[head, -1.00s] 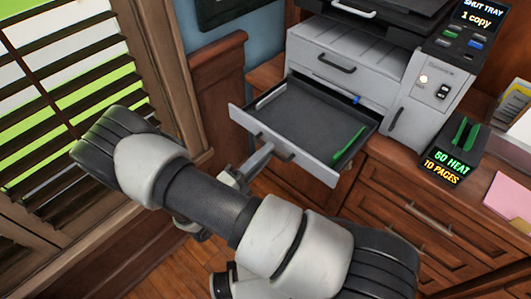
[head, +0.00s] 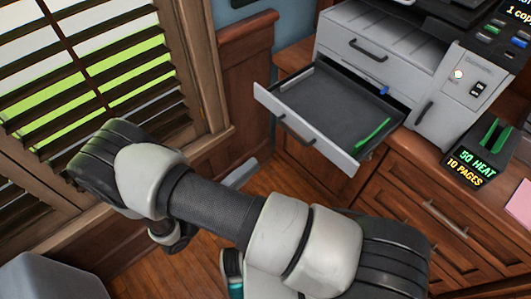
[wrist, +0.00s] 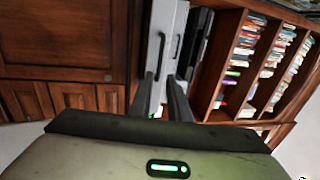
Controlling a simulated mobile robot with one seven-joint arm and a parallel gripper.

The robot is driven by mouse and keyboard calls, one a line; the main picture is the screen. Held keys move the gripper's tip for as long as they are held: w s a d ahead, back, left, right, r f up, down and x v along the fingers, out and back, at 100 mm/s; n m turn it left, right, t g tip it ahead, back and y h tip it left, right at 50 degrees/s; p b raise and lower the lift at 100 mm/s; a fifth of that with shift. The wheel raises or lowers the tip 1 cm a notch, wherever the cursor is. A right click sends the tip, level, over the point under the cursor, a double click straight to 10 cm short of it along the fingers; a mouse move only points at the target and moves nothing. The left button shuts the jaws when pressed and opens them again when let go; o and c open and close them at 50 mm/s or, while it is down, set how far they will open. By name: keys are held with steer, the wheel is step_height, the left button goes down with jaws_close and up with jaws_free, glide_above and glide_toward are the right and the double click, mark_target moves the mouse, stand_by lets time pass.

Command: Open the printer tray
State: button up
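The printer (head: 385,62) stands on the wooden cabinet at the upper right of the head view. Its grey tray (head: 330,100) is pulled well out, with a dark empty floor and a green strip (head: 373,135) along its right side. The dark tray handle (head: 297,131) is on the white front panel. My gripper (wrist: 164,88) shows two separated fingers in the wrist view, with nothing clearly held between them. In the head view only a grey part (head: 240,173) of it shows beyond my arm, apart from the tray front and to its lower left. The fingertips are unclear there.
Cabinet drawers (head: 425,200) are below. A window with blinds (head: 100,75) is at left. Bookshelves (wrist: 255,65) fill the wrist view's right. Wooden floor (head: 190,262) shows below my arm.

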steer(key=v, duration=0.3)
steer(key=shift+s+a, duration=0.15)
stand_by(0.4)
